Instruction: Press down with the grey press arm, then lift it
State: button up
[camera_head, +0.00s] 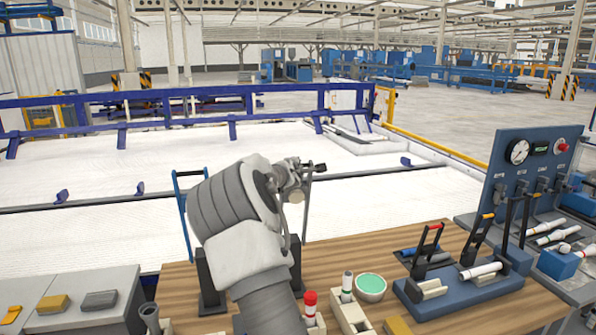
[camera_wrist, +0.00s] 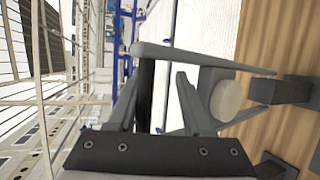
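The grey press arm (camera_head: 306,205) stands raised above the wooden table, with a black handle (camera_head: 318,167) at its top. In the wrist view the press arm (camera_wrist: 205,58) is a grey bar crossing past my fingertips, and the black handle (camera_wrist: 146,95) runs between the fingers. My gripper (camera_wrist: 157,85) is open around the handle. The handle is close to the left finger, with a clear gap to the right finger. In the head view my gripper (camera_head: 290,180) is at the top of the press arm, partly hidden by my wrist. My forearm hides much of the press base.
Two black posts (camera_head: 209,288) stand on the table (camera_head: 440,238), with a blue lever (camera_head: 181,215) at left. A red-capped tube (camera_head: 310,305), a green-topped cup (camera_head: 370,287) and a blue clamp fixture (camera_head: 470,290) lie to the right. A blue gauge panel (camera_head: 535,165) stands farther right.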

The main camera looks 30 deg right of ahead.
jog(key=shift+s+r, duration=0.1)
jog(key=shift+r, duration=0.1)
dwell(0.4)
jog(key=b+v, duration=0.4)
jog(key=v, duration=1.3)
jog(key=shift+s, duration=0.1)
dwell(0.4)
